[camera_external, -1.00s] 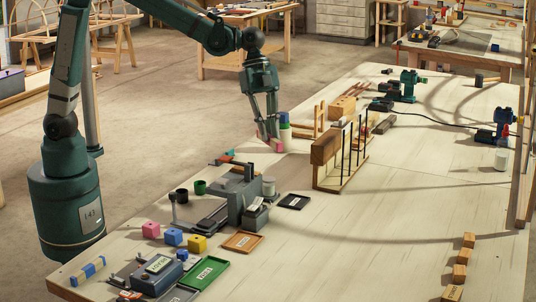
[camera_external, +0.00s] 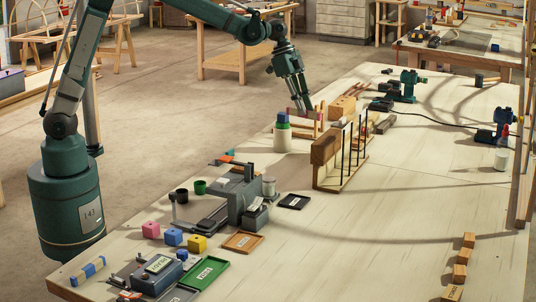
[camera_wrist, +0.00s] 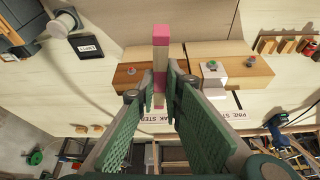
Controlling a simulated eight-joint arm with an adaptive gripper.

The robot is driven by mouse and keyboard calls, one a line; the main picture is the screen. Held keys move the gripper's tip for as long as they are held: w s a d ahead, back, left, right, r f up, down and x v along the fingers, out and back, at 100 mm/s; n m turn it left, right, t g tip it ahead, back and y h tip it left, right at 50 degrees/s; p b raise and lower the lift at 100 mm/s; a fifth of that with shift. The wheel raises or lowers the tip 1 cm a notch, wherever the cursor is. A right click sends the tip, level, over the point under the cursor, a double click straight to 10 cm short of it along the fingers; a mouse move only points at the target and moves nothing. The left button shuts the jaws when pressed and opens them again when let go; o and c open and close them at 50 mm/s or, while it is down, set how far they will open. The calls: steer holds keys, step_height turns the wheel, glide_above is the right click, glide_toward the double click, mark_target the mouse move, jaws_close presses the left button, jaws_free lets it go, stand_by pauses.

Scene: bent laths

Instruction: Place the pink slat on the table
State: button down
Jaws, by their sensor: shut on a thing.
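The pink slat (camera_wrist: 161,52) shows in the wrist view as a narrow pale strip with a pink tip and pink bands. My gripper (camera_wrist: 167,85) is shut on it, and its far end sticks out beyond the fingertips. Its near part is partly hidden by the fingers.
In the wrist view, wooden blocks with labels (camera_wrist: 225,65) lie below the slat. In the external view, a wooden rack with upright dark rods (camera_external: 340,160) stands right of the bottle. A grey machine (camera_external: 240,192) stands nearer. The table's right middle is clear.

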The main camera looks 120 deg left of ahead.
steer(key=s+a+n, duration=0.1)
steer(key=s+a, duration=0.1)
steer(key=a, duration=0.5)
step_height(320, 180, down, 12)
steer(key=shift+s+r, duration=0.15)
steer(key=shift+r, duration=0.1)
steer(key=shift+d+f, duration=0.1)
steer(key=shift+f, duration=3)
steer(key=shift+f+b, duration=0.3)
steer(key=shift+f, duration=1.6)
steer(key=shift+f, duration=0.2)
steer(key=c, duration=2.5)
jaws_free()
